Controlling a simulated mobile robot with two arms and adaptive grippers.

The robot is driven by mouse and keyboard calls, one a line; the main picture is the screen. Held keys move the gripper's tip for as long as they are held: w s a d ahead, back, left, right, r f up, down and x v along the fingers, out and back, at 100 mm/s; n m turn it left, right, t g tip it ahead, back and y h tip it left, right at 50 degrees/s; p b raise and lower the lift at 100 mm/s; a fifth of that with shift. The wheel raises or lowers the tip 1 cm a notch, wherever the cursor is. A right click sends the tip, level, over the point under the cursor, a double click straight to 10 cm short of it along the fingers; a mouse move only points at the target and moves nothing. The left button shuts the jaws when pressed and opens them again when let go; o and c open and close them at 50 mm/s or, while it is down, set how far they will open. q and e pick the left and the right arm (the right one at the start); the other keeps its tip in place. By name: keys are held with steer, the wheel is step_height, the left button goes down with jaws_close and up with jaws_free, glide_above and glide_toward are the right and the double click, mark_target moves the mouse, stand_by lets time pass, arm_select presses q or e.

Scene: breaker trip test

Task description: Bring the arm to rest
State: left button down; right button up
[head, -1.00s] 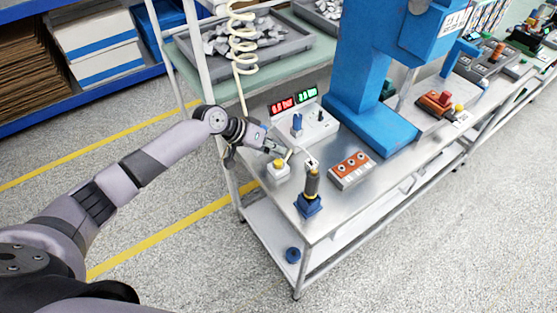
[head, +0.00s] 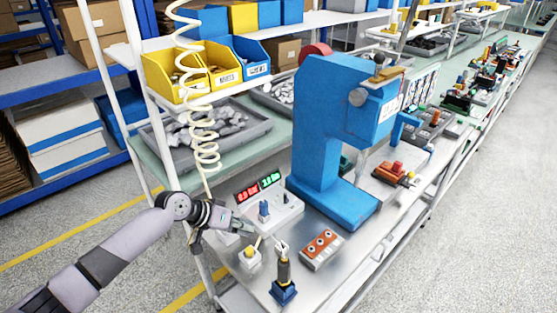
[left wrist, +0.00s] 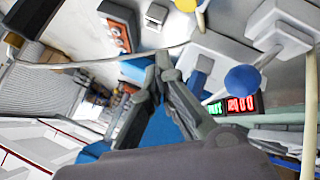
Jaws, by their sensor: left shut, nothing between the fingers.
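My left arm reaches in from the left in the head view. Its gripper (head: 250,230) is shut and empty, above the bench beside the white box with the yellow button (head: 250,252), apart from it as far as I can tell. In the left wrist view the closed fingers (left wrist: 163,62) show with nothing between them. The white meter box (head: 275,212) with red and green displays and a blue knob stands just behind; its lit displays (left wrist: 230,105) also show in the left wrist view. My right gripper is not in view.
A dark-handled tool in a blue stand (head: 284,290) and an orange-topped block (head: 321,248) stand on the metal bench. A blue press (head: 325,130) rises behind. A coiled cream hose (head: 203,120) hangs near my wrist. Floor to the left is clear.

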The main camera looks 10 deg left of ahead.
arm_select(q)
steer(key=s+d+f, duration=0.1)
steer(key=s+d, duration=0.1)
steer(key=s, duration=0.1)
steer(key=s+d+f+m+g, duration=0.1)
steer(key=s+d+f, duration=0.1)
steer(key=s, duration=0.1)
steer(key=s+d+f+m, duration=0.1)
steer(key=s+d+f, duration=0.1)
steer(key=s, duration=0.1)
steer(key=shift+d, duration=0.15)
steer(key=s+d+f+y, duration=0.1)
steer(key=s+f+y, duration=0.15)
steer(key=s, duration=1.05)
steer(key=s+a+r+n+y, duration=0.25)
steer(key=s+a+y, duration=0.25)
steer(key=s+a, duration=0.55)
steer(key=s+f+g+b, duration=0.25)
steer(key=f+b, duration=0.25)
steer(key=f, duration=2.7)
steer(key=s+a+f+b, duration=0.2)
steer(key=s+f, duration=1.4)
steer(key=f, duration=0.1)
steer(key=shift+s+a+f+m+b, duration=0.25)
steer(key=shift+f+m+b, duration=0.05)
steer(key=shift+m+b, duration=0.05)
